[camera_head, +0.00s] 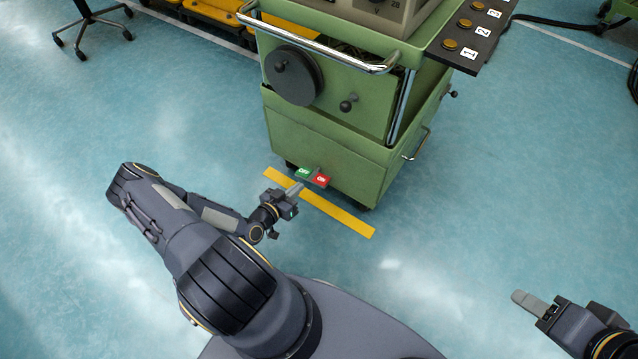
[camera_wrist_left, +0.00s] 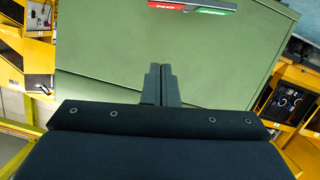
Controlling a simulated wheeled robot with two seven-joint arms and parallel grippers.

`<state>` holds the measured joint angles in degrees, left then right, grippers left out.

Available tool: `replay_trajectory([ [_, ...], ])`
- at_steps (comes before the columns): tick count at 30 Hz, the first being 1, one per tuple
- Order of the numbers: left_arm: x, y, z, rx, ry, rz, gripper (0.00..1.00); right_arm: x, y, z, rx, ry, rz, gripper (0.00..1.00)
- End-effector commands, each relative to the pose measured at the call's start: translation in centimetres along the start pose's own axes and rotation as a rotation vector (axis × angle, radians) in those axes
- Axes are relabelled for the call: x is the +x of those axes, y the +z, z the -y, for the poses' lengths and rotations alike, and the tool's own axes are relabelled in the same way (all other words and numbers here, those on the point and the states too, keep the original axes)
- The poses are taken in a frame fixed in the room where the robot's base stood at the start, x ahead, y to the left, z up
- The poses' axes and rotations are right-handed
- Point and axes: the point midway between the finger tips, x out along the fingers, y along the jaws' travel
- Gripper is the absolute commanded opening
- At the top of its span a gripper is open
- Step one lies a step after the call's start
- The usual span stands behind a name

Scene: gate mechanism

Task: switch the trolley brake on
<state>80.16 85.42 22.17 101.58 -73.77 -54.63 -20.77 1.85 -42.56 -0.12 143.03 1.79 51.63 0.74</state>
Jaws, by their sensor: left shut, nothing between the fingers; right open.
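The green trolley (camera_head: 325,150) stands on the blue floor. At its lower front, near the floor, are two small brake pads: a green pad (camera_head: 304,174) on the left and a red pad (camera_head: 321,180) on the right, both with white lettering too small to read surely. My left gripper (camera_head: 298,188) is shut and empty, its tips just below the pads; contact cannot be told. In the left wrist view its fingers (camera_wrist_left: 161,70) point at the green trolley panel, with the red pad (camera_wrist_left: 167,5) and green pad (camera_wrist_left: 218,6) at the top edge. My right gripper (camera_head: 530,302) is open and empty, far to the right.
A yellow floor stripe (camera_head: 345,216) runs under the trolley's front. The trolley bears a handwheel (camera_head: 293,75), a knob (camera_head: 348,103), a metal rail (camera_head: 320,47) and a dark numbered panel (camera_head: 470,38). The floor between my grippers is clear.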

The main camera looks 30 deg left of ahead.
Motion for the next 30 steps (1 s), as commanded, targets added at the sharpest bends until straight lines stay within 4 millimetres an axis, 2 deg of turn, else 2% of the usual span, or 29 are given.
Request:
replay_trajectory([
  [6, 0.1, 0.0, 0.0, 0.0, 0.001, 0.002, 0.0, 0.0, 0.0, 0.0, 0.0, 0.0, 0.0, 0.46],
  [10, 0.9, 0.1, 0.0, 0.0, 0.001, 0.001, 0.0, 0.2, 0.1, -0.1, 0.0, 0.0, 0.0, 0.46],
  [14, 2.9, 0.1, -0.1, 0.0, 0.003, 0.0, 0.0, 0.7, 0.3, -0.3, 0.0, 0.0, 0.0, 0.46],
  [24, 10.1, 0.3, 0.0, -0.001, 0.002, 0.001, 0.0, 2.2, 1.1, -1.0, 0.0, 0.0, 0.0, 0.46],
  [27, 10.5, 2.1, 0.1, -0.004, -0.001, 0.005, 0.0, 2.9, 1.5, -1.4, 0.0, 0.0, 0.0, 0.46],
  [30, 10.8, 3.0, 0.0, -0.002, 0.0, 0.003, 0.0, 3.3, 1.7, -1.5, 0.0, 0.0, 0.0, 0.46],
])
